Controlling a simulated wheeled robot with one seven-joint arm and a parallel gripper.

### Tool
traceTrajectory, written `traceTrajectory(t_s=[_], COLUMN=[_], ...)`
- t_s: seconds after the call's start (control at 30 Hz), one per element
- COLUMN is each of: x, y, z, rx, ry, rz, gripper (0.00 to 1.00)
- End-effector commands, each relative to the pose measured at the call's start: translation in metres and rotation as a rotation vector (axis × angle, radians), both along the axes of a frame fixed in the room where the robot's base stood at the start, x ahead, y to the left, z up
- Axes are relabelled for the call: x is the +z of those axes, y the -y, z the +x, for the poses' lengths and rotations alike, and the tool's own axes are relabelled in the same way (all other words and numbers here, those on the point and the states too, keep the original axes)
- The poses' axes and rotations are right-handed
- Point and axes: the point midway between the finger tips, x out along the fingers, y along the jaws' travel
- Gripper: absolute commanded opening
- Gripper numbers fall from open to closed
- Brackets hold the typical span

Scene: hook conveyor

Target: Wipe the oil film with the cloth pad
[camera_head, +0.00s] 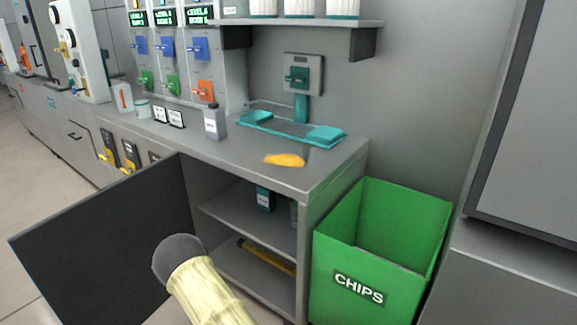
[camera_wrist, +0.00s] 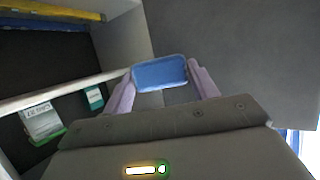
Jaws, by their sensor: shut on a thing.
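The oil film is a yellow-orange patch (camera_head: 284,160) on the grey worktop (camera_head: 225,154), near its front edge. In the wrist view, my gripper (camera_wrist: 161,80) has its two pale purple fingers shut on a blue pad (camera_wrist: 160,73), which I take to be the cloth pad. The pad is held between the fingertips. In the head view, my cream arm with a grey joint shows low in front of the open cabinet, but my gripper and the pad cannot be made out there. The film does not show in the wrist view.
A dark cabinet door (camera_head: 106,232) stands open at the left. Inside are shelves with a teal container (camera_head: 264,199). A green CHIPS bin (camera_head: 335,262) stands right of the counter. A teal tray (camera_head: 290,128) and a grey bottle (camera_head: 214,123) are behind the film.

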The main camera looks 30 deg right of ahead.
Motion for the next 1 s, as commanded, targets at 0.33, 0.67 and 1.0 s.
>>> traceTrajectory(t_s=[0.33, 0.67, 1.0], x=[0.0, 0.023, 0.098], y=[0.0, 0.0, 0.0], z=[0.0, 0.0, 0.0], rx=[0.0, 0.0, 0.0], ry=[0.0, 0.001, 0.0], rz=[0.0, 0.0, 0.0], gripper=[0.36, 0.36, 0.36])
